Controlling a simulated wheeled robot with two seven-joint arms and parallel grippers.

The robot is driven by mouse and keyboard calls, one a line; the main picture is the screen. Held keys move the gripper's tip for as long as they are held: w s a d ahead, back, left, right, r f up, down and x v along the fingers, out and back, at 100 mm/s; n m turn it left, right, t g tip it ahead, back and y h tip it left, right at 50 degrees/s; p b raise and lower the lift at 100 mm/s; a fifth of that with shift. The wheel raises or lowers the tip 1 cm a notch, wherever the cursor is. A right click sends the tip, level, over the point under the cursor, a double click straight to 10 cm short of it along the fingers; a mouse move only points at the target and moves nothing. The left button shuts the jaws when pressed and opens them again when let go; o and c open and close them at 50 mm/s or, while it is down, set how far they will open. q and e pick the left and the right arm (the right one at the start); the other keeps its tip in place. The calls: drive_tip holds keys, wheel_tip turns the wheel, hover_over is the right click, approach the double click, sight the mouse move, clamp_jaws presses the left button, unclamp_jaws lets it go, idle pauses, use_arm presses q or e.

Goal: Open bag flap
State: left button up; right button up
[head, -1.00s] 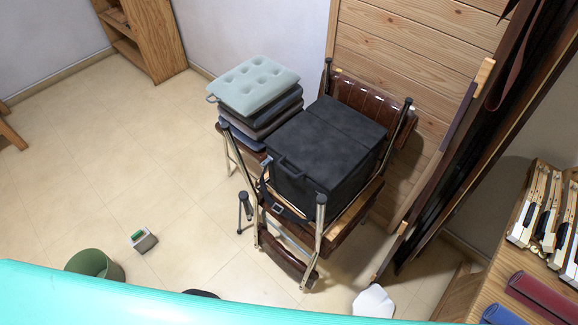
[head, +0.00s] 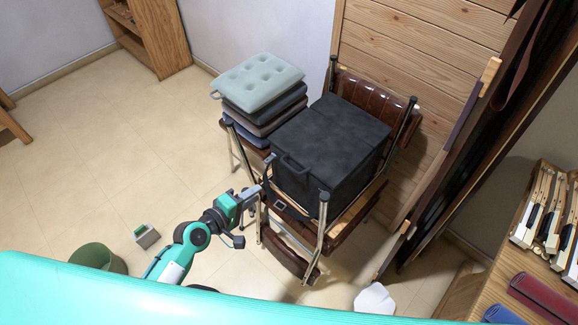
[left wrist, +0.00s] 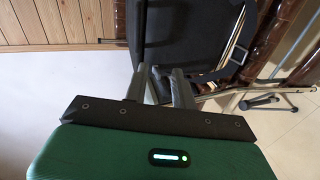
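The black box-shaped bag (head: 335,145) sits on a brown chair, its flat top lid closed. A loop handle (head: 290,163) shows on its front left side, and a dark strap with a metal buckle (head: 279,206) hangs low at the front. My left gripper (head: 258,191) is just left of the bag's front, close to the strap. In the left wrist view the two fingers (left wrist: 159,70) stand apart, with the dark bag (left wrist: 190,35) beyond them. I cannot tell whether they touch the strap. My right gripper is not in view.
Stacked cushions (head: 258,85) lie behind left. A green bin (head: 97,257) and a small grey box (head: 147,237) stand on the floor at left. A wood-panelled wall (head: 420,55) is behind. The left floor is mostly clear.

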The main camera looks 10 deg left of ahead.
sight(289, 166)
use_arm(q)
drive_tip(key=shift+h, duration=0.4)
drive_tip(key=w+d, duration=0.3)
drive_tip(key=w+d+p, duration=0.1)
drive_tip(key=w+d, duration=0.2)
drive_tip(key=w, duration=0.1)
drive_tip(key=w+d, duration=0.2)
drive_tip(key=w, duration=0.1)
drive_tip(key=shift+w+d+r+p, duration=0.25)
drive_tip(key=shift+w+d+p, duration=0.15)
drive_tip(key=shift+c, duration=0.3)
clamp_jaws()
